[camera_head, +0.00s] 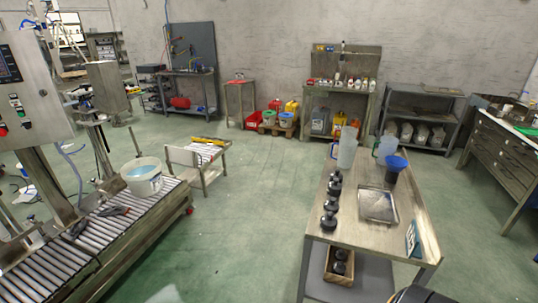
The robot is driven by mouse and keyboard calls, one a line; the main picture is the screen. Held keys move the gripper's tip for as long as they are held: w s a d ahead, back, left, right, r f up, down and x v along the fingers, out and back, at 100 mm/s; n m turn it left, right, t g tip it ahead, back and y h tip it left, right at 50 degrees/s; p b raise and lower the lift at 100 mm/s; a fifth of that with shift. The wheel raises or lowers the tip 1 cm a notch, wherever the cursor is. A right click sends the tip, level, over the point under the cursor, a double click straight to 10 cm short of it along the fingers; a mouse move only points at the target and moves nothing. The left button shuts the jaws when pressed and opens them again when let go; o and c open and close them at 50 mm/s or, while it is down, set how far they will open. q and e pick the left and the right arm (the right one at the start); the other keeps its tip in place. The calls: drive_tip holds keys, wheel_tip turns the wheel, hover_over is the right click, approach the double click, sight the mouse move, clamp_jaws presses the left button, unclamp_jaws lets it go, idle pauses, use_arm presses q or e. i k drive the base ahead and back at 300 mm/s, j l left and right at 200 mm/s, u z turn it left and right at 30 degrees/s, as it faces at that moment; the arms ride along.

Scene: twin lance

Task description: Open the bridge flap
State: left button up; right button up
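No part is clearly identifiable as the bridge flap. A short roller stand (205,152) with a pale panel at its near left side stands just beyond the end of the roller conveyor (100,232); I cannot tell whether that panel is the flap. A yellow-handled item (208,140) lies on the stand. A white bucket (141,178) with blue inside stands upright on the conveyor near its far end. Neither of my grippers shows.
Dark tools (115,211) lie on the conveyor. A control cabinet (30,90) stands at left. A workbench (350,225) at right holds jugs, a blue funnel (396,163), a metal tray (378,221) and several black fittings. The green floor (245,215) between conveyor and bench is clear.

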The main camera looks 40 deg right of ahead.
sight(187, 157)
drive_tip(key=z, duration=0.7)
drive_tip(key=i+u, duration=0.4)
drive_tip(key=i, duration=0.35)
drive_tip(key=i+j, duration=0.1)
drive_tip(key=i, duration=0.35)
drive_tip(key=i+j+z, duration=0.1)
drive_tip(key=i, duration=0.4)
drive_tip(key=i+j+z, duration=0.1)
drive_tip(key=i, duration=0.35)
drive_tip(key=i+l+z, duration=0.1)
drive_tip(key=i+z, duration=0.85)
drive_tip(key=z, duration=0.15)
drive_tip(key=i+l+u, duration=0.1)
drive_tip(key=i+u, duration=0.35)
drive_tip(key=i+l+u, duration=0.4)
drive_tip(key=i, duration=0.25)
drive_tip(key=i+j, duration=0.05)
drive_tip(key=j, duration=0.05)
